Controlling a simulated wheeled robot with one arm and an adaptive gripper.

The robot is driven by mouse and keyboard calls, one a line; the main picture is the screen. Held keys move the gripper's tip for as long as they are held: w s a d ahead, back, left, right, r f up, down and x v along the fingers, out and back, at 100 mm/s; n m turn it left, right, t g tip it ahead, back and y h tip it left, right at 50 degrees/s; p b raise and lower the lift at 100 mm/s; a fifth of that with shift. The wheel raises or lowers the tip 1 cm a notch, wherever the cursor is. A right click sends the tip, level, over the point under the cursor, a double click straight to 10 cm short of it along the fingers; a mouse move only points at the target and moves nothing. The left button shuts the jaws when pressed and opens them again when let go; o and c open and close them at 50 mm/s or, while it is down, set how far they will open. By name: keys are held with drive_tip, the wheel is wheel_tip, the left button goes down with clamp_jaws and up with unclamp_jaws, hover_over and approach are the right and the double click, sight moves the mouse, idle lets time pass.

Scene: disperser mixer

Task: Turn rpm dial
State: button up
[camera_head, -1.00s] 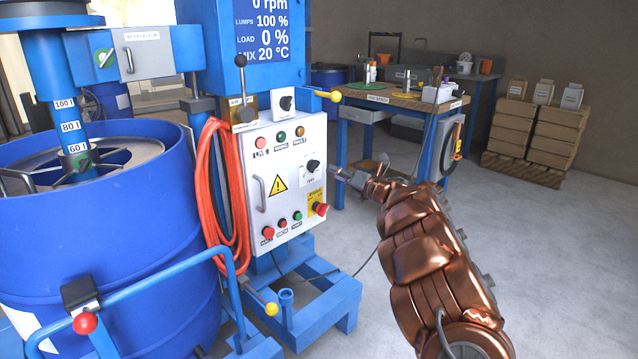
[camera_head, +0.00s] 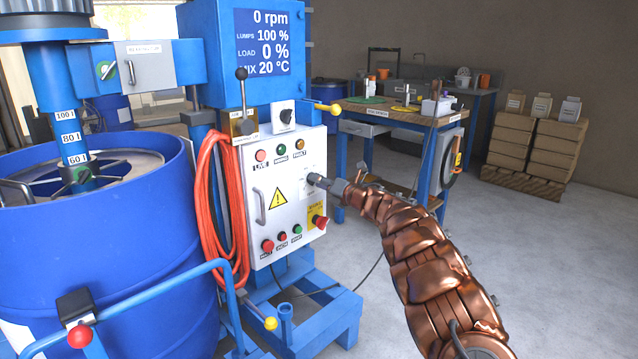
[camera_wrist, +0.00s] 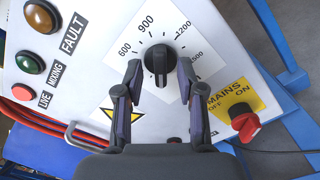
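The rpm dial (camera_wrist: 160,60) is a black round knob on a white scale plate marked 600, 900, 1200 and 1500 in the wrist view. My gripper (camera_wrist: 160,78) is open, with one finger on each side of the dial's lower part. Whether the fingers touch the dial I cannot tell. In the head view my gripper (camera_head: 318,182) is at the right part of the white control panel (camera_head: 262,215) and hides the dial. The blue display (camera_head: 263,42) reads 0 rpm, LUMPS 100 %, LOAD 0 % and 20 °C.
A red mains switch (camera_wrist: 246,122) on a yellow plate sits right of the dial in the wrist view. Lamps (camera_wrist: 42,16) line the panel's left. Orange hose (camera_head: 212,200) hangs beside the panel. A blue drum (camera_head: 100,250) stands left. A workbench (camera_head: 400,115) stands behind.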

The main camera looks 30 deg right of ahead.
drive_tip(key=shift+w, duration=0.25)
clamp_jaws()
idle(0.3)
